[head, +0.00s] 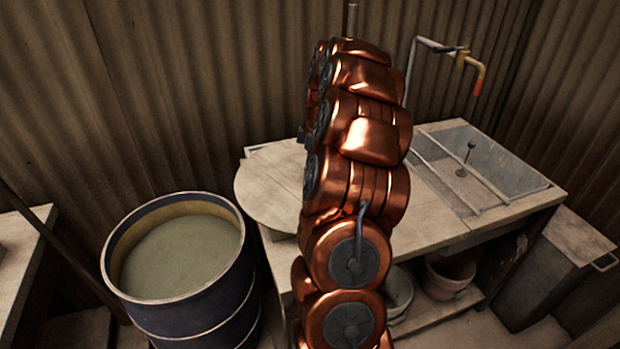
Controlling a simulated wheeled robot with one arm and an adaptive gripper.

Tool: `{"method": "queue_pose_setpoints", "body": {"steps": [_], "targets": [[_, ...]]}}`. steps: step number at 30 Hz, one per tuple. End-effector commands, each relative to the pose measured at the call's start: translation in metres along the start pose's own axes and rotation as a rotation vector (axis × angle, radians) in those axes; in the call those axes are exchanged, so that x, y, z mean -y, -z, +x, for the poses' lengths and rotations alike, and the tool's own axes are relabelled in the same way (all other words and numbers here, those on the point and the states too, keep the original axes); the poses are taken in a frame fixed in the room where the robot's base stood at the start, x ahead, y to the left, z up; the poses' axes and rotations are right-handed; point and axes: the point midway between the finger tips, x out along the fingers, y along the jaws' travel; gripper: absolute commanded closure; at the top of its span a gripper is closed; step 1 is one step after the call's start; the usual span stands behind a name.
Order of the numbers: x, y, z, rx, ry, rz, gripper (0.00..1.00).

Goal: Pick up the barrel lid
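The barrel lid (262,192) appears to be the round, flat, pale wooden disc at the left end of the wooden sink table (436,236). Its left edge juts out past the table, and its right part is hidden behind my copper-coloured arm. The open blue barrel (196,309) stands left of the table, filled nearly to the rim with murky greenish liquid. My arm rises through the middle of the view. I cannot make out my gripper; it seems hidden behind the arm links.
A sink basin (490,165) is set in the table's right part, with a tap (466,62) above it. Pots (450,275) stand on the shelf below. A grey bin (560,270) is at right. Corrugated walls close off the back. Another pale surface (18,250) is at far left.

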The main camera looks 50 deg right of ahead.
Motion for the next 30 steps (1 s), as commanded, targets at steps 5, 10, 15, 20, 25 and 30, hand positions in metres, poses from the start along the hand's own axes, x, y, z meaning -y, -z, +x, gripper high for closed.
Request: {"method": "queue_pose_setpoints", "body": {"steps": [5, 10, 15, 20, 25, 30], "targets": [[0.0001, 0.0001, -0.0001, 0.000, 0.000, 0.000, 0.73], [0.0001, 0.0001, -0.0001, 0.000, 0.000, 0.000, 0.91], [0.0001, 0.0001, -0.0001, 0.000, 0.000, 0.000, 1.00], [0.0001, 0.0001, -0.0002, 0.000, 0.000, 0.000, 1.00], [0.0001, 0.0003, -0.0006, 0.000, 0.000, 0.000, 1.00], [0.0000, 0.0004, -0.0011, 0.000, 0.000, 0.000, 1.00]]}}
